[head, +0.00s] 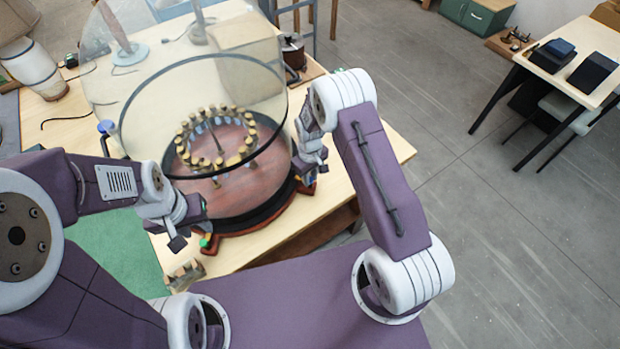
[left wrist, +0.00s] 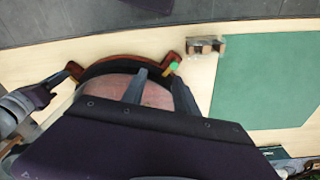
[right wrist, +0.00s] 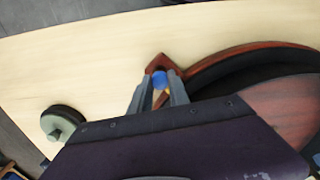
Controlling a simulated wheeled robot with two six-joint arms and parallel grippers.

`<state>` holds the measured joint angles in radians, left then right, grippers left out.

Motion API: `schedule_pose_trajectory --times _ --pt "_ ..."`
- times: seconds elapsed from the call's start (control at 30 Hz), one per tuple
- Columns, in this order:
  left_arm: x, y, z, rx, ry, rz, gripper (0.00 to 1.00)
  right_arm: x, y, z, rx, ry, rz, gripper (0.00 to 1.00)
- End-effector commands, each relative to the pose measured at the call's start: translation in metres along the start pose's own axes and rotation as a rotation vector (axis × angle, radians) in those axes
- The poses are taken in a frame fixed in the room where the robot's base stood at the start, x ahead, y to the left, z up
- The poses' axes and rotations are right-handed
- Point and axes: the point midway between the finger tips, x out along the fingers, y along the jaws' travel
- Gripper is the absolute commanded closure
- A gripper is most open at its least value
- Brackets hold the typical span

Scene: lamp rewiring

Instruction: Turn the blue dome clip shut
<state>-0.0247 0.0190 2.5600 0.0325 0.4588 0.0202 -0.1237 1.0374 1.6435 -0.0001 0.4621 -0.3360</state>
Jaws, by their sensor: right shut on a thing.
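A clear glass dome (head: 250,105) stands over a round dark-red wooden base (head: 205,205) with a black rim. The blue dome clip (right wrist: 160,78) shows in the right wrist view, on a pointed wooden corner of the base. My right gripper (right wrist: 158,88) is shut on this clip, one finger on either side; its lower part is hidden. In the head view my right gripper (head: 312,178) is at the right side of the base and hides the clip. My left gripper (head: 190,230) is open and empty beside the front left of the base, near a green clip (head: 205,243).
A ring of several brass-topped pieces (head: 215,138) stands under the dome. A small notched wooden block (head: 185,275) lies near the table's front edge, by a green mat (head: 120,250). A dark round piece with a pale knob (right wrist: 63,124) stands on the table at the right.

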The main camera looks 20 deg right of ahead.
Motion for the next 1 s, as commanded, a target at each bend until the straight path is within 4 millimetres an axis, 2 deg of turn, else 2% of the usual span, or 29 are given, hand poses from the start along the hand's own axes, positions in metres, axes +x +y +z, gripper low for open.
schedule_pose_trajectory --times 0.4,0.97,1.0 --pt "0.0078 -0.0002 0.0008 0.000 0.000 0.000 0.64 -0.0017 0.0010 -0.0027 -0.182 0.008 0.004 1.00" --pt "0.0083 -0.0002 0.0009 0.000 0.000 0.000 0.64 -0.0023 0.0011 -0.0029 -0.211 0.008 0.004 1.00" --pt "0.0083 -0.0002 0.0009 0.000 0.000 0.000 0.64 -0.0024 0.0011 -0.0029 -0.211 0.008 0.004 0.76"
